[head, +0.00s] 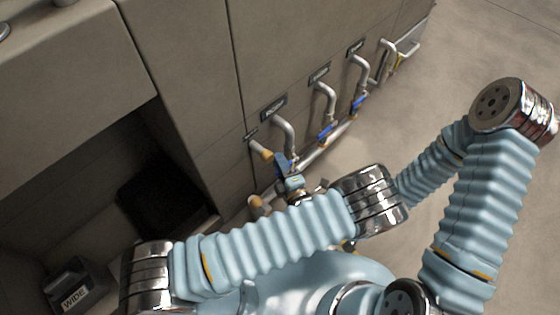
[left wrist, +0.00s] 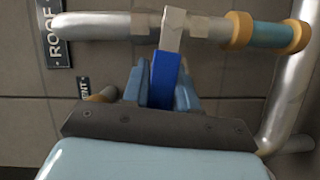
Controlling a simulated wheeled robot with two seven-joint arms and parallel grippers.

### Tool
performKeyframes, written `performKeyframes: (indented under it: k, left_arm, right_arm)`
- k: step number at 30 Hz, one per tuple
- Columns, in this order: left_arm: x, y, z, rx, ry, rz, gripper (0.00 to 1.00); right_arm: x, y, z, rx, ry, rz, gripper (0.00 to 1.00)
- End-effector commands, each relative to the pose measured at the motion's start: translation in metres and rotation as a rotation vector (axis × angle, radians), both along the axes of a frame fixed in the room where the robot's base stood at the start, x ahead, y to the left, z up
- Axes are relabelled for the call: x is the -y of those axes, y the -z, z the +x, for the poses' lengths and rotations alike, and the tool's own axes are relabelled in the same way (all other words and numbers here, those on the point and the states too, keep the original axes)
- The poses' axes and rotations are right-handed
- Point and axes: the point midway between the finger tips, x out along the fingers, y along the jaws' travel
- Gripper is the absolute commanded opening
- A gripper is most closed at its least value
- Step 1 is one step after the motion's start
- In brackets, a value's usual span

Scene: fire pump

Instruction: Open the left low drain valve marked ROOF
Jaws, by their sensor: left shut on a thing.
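In the left wrist view, a plate reading ROOF (left wrist: 56,35) is on the panel at the upper left, beside a silver pipe (left wrist: 100,26). The valve on this pipe has a metal bracket and a blue lever (left wrist: 167,76). The lever points down from the pipe in the picture, across its run. My left gripper (left wrist: 164,88) is shut on the lever, one blue finger on each side. In the head view my left gripper (head: 291,184) is low by the panel, at the nearest pipe (head: 287,135). My right gripper does not show.
Two similar pipes with blue levers (head: 325,132) (head: 358,104) stand farther along the panel. A long silver pipe (head: 322,147) runs low along it. A box marked WIDE (head: 75,288) is at the lower left. Open floor (head: 400,130) lies to the right.

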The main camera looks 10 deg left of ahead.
Motion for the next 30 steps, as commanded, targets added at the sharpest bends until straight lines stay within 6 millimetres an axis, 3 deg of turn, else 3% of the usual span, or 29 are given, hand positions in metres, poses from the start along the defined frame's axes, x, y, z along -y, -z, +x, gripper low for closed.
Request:
performKeyframes:
  k: [3, 12, 30]
  left_arm:
    - [0.001, -0.011, 0.000, -0.072, -0.001, 0.046, 0.00]
    - [0.003, -0.020, 0.003, -0.248, 0.000, 0.175, 0.00]
    - [0.007, -0.023, 0.007, -0.390, 0.004, 0.280, 0.00]
  right_arm:
    - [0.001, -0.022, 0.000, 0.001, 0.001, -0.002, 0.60]
    - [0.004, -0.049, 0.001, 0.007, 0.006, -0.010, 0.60]
    - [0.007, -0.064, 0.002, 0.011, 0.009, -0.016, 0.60]
